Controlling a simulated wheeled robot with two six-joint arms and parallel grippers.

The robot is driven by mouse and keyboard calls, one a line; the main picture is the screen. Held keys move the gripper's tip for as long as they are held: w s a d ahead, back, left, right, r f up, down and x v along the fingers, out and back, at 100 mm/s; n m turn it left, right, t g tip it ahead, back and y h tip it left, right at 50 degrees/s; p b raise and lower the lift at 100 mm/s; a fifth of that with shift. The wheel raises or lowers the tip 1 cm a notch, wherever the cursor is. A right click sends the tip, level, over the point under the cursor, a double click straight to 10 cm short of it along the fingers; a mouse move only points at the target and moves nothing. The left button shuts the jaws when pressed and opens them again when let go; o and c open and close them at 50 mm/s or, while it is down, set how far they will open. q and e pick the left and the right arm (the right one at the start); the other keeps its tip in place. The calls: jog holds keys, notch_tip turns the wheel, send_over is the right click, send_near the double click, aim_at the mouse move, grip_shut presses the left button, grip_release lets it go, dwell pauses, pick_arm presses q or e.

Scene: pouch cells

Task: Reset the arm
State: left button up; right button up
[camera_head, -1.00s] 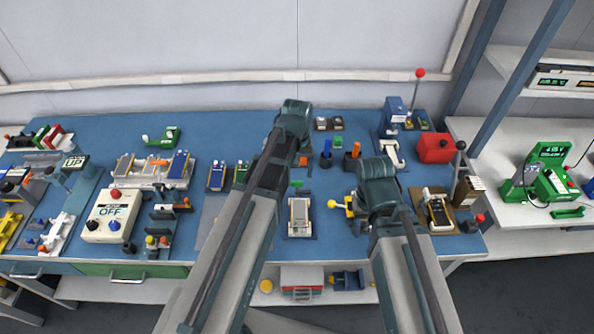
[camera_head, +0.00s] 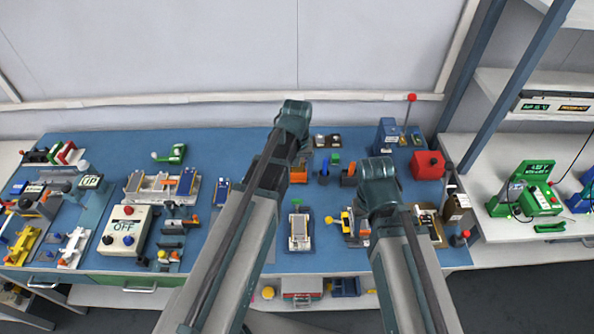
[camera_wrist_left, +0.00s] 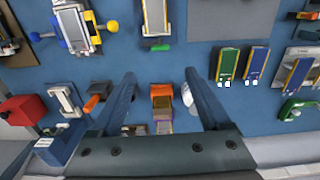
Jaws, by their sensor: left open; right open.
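My left arm reaches over the blue bench (camera_head: 335,262) in the head view, with its gripper (camera_head: 297,172) near the bench's middle. In the left wrist view the left gripper (camera_wrist_left: 163,92) has its two dark fingers spread wide. Nothing is held between them; an orange-topped block (camera_wrist_left: 161,90) on the bench shows in the gap, and I cannot tell its distance below. My right arm's wrist (camera_head: 378,190) is over the right part of the bench, beside a fixture with a yellow knob (camera_head: 331,220). The right gripper's (camera_head: 363,218) fingers are mostly hidden by its wrist.
A control box marked OFF (camera_head: 125,230) is at the left. A red box (camera_head: 427,165) and a blue press (camera_head: 388,135) are at the back right. A white-and-grey cell fixture (camera_head: 299,232) lies between the arms. A green tester (camera_head: 540,200) is on the white side table.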

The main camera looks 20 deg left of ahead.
pick_arm(q)
jog(key=s+d+f+m+b, duration=0.2)
jog(key=s+d+m, duration=0.1)
jog(key=s+d, duration=0.2)
jog(key=s+d+f+m+y+b, duration=0.1)
jog(key=s+d+m, duration=0.3)
jog(key=s, duration=0.5)
jog(key=shift+d+f+b, duration=0.65)
jog(key=shift+d+b, duration=0.05)
jog(key=shift+d, duration=0.05)
jog(key=shift+s, duration=0.1)
